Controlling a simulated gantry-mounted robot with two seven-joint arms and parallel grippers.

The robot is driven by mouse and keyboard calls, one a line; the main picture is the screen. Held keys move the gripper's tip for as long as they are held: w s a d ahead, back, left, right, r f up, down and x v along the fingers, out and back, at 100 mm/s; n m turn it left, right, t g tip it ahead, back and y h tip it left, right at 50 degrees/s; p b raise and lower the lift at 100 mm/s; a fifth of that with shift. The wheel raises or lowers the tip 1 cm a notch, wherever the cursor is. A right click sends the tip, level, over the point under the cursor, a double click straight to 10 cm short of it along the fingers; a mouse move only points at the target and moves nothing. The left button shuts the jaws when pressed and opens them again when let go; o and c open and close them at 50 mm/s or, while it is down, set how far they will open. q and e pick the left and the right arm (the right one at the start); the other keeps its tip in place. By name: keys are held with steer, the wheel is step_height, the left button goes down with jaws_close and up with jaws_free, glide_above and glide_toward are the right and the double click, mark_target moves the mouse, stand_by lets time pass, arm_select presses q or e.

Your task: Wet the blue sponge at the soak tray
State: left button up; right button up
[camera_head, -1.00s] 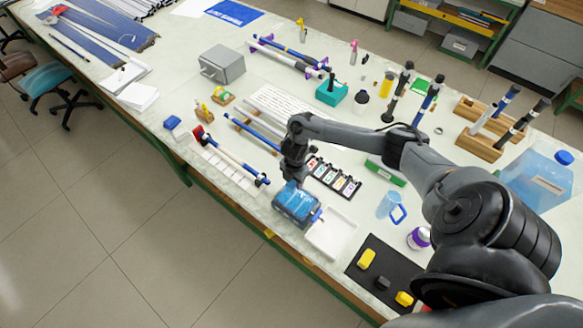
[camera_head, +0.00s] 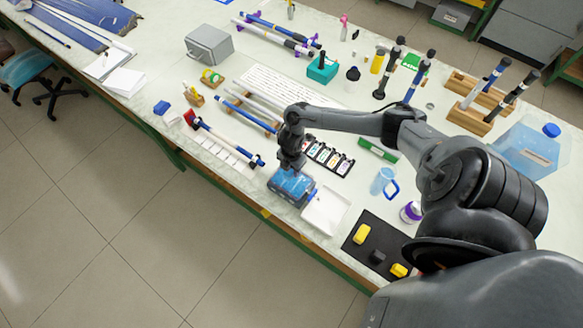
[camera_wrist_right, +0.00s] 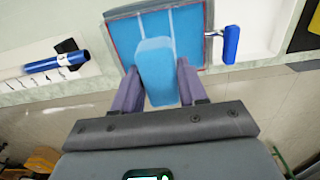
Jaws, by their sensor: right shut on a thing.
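The blue sponge (camera_wrist_right: 157,72) is a light-blue block held between the two fingers of my right gripper (camera_wrist_right: 158,84) in the right wrist view. The gripper is shut on it. The sponge overlaps the soak tray (camera_wrist_right: 190,22), which has blue water and light dividing lines. I cannot tell whether the sponge touches the water. In the head view my right gripper (camera_head: 291,167) is at the soak tray (camera_head: 294,189), near the table's front edge, and the sponge is not clear there. My left gripper is not in view.
A blue handle (camera_wrist_right: 231,45) on a metal rod sticks out beside the soak tray. A white tray (camera_head: 326,210) stands to the right of it. A rack with a blue rod (camera_head: 228,145) lies to the left, and a black mat with blocks (camera_head: 355,257) lies farther right.

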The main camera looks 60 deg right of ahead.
mark_target(291, 173)
step_height(291, 173, down, 4)
steer(key=b, duration=0.3)
steer(key=shift+r, duration=0.15)
steer(key=shift+f+b, duration=1.15)
steer(key=shift+f, duration=0.75)
